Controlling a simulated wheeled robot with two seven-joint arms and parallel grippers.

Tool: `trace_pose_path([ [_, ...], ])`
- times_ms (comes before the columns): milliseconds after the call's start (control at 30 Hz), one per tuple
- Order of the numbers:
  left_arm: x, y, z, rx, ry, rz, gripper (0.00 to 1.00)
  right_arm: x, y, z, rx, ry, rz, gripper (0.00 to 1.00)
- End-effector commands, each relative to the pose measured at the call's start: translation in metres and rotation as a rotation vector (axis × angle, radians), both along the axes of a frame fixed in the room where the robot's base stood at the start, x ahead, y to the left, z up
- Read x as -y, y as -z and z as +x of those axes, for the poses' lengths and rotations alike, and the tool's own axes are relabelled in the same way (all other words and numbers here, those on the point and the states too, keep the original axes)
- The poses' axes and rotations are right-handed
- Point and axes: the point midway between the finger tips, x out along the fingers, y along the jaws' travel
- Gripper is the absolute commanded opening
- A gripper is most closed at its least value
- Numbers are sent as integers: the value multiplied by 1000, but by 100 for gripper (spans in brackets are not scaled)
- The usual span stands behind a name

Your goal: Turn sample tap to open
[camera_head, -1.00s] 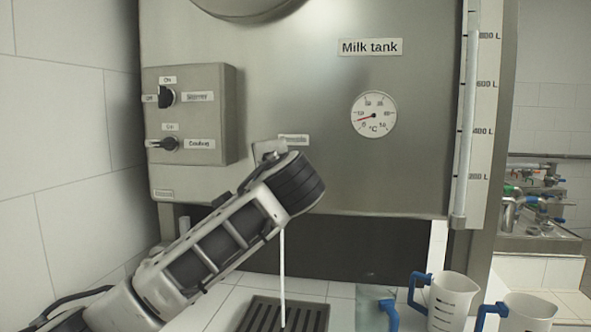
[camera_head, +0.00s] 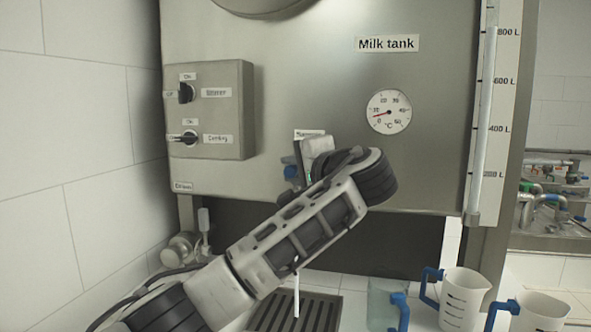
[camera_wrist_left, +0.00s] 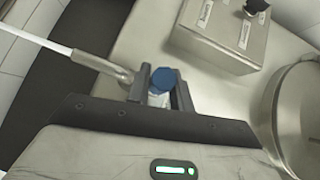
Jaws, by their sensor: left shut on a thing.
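The metal spout (camera_wrist_left: 105,66) lies just left of the fingers. A white stream (camera_wrist_left: 45,42) comes out of the spout. In the head view the stream (camera_head: 296,297) falls to the dark drain grate (camera_head: 325,312) below. My right gripper is not in view.
A switch box (camera_head: 210,110) with two black knobs is on the tank's left. A dial thermometer (camera_head: 389,112) is on its front. A clear jug (camera_head: 385,305) and two white jugs with blue handles (camera_head: 465,298) (camera_head: 540,312) stand at the lower right.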

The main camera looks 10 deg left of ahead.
Motion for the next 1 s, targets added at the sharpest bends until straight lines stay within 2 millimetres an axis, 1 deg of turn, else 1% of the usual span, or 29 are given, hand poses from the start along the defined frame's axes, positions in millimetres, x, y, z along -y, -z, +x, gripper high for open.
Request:
trace_pose_path([
  [100, 0, 1, 0, -3, -3, -1, 0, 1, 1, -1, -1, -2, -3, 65],
  [133, 0, 1, 0, -3, -3, -1, 27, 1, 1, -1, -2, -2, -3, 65],
  [200, 0, 1, 0, -2, -2, 0, 43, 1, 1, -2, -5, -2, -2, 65],
  [467, 0, 0, 0, -1, 0, 0, 43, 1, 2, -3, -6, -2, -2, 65],
  [633, 8, 0, -9, 1, 3, 0, 43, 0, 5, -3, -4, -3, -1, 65],
  [767, 25, -3, -27, 2, 5, -1, 43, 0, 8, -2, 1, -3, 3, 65],
  [1000, 65, -11, -71, 2, 6, -1, 43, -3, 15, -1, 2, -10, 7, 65],
])
